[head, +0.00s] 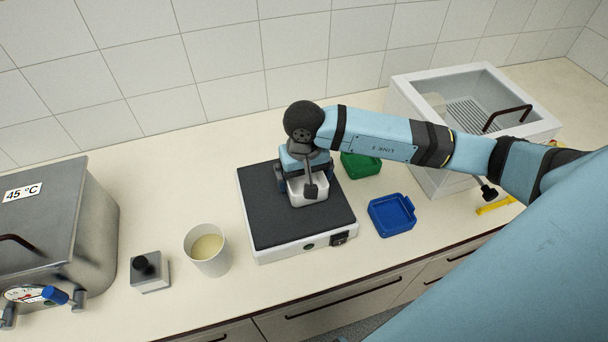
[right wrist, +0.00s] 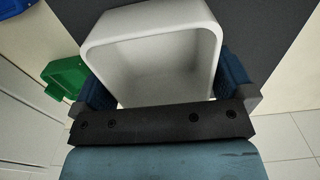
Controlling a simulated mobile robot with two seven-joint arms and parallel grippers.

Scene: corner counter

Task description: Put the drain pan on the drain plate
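A white, open, square pan (head: 308,192), which I take for the drain pan, is at my right gripper (head: 301,178) over the middle of the black-topped plate. In the right wrist view the pan (right wrist: 160,60) sits between the blue fingers (right wrist: 165,92), which press close on its two sides. The pan looks empty. I cannot tell whether its base touches the black top. The low white unit with the black top (head: 264,219) may be the drain plate. My left gripper is not in view.
A green tray (head: 360,166) and a blue tray (head: 392,214) lie to the right of the unit. A white box (head: 428,150) with a slotted floor stands behind. A cup (head: 209,250), a small grey block (head: 150,272) and a metal bath (head: 60,220) stand left.

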